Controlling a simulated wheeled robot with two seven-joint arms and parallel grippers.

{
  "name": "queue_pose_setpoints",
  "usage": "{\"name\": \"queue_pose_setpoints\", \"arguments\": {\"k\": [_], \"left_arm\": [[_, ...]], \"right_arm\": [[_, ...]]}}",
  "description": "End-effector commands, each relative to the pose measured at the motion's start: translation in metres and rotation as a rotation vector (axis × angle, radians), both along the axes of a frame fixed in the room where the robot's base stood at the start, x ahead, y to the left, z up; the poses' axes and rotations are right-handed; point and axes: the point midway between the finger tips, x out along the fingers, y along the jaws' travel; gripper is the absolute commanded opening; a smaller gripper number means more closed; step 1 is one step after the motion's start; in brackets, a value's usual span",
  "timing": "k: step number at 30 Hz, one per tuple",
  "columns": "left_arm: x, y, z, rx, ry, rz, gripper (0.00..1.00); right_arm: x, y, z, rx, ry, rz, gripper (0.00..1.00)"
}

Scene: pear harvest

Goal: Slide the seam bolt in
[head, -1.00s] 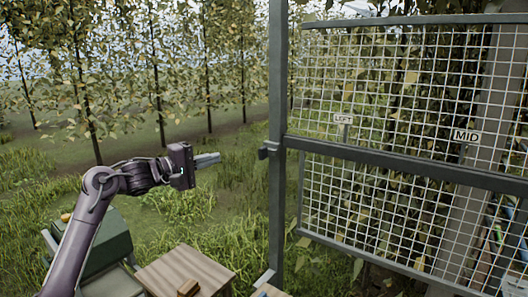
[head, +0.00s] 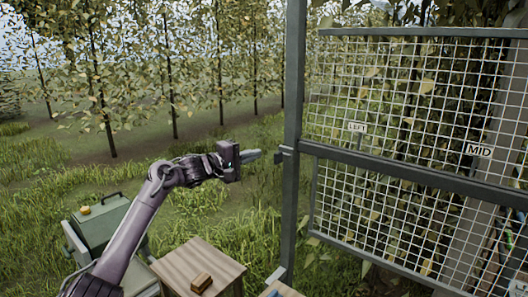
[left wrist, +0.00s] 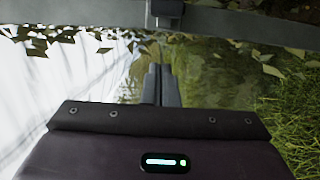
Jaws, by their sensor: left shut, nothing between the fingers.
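A small dark fitting that looks like the seam bolt (head: 280,157) sticks out from the left side of the grey upright post, level with the mesh panel's middle rail. In the left wrist view a small block (left wrist: 165,10) on the grey bar at the top looks like the same fitting. My left gripper (head: 254,156) is shut and empty, its fingers pointing right at the fitting with a small gap between them. In the left wrist view its closed fingers (left wrist: 161,78) point up at the block. My right gripper is not in view.
The grey post (head: 293,100) carries a wire mesh panel (head: 400,110) with LEFT (head: 357,127) and MID (head: 478,149) signs. Below stand a wooden box (head: 215,265) with a small brown block (head: 201,283) and a green case (head: 98,225). Open grass lies behind my arm.

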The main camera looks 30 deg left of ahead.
Motion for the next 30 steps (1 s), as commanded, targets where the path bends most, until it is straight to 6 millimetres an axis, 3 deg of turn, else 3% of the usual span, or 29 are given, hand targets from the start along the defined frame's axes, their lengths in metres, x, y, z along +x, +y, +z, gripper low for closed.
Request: {"name": "queue_pose_setpoints", "arguments": {"k": [1, 10, 24, 30], "left_arm": [[0.007, -0.003, 0.005, -0.002, -0.002, 0.000, 0.00], [0.002, -0.036, 0.001, 0.003, 0.001, -0.001, 0.00], [0.001, -0.043, 0.000, 0.000, 0.000, -0.001, 0.00], [-0.001, -0.074, 0.001, -0.003, 0.002, -0.005, 0.00]], "right_arm": [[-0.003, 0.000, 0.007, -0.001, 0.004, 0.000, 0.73], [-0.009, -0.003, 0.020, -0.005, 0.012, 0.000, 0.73], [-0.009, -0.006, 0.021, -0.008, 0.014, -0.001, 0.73], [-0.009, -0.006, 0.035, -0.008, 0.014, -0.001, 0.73]]}}
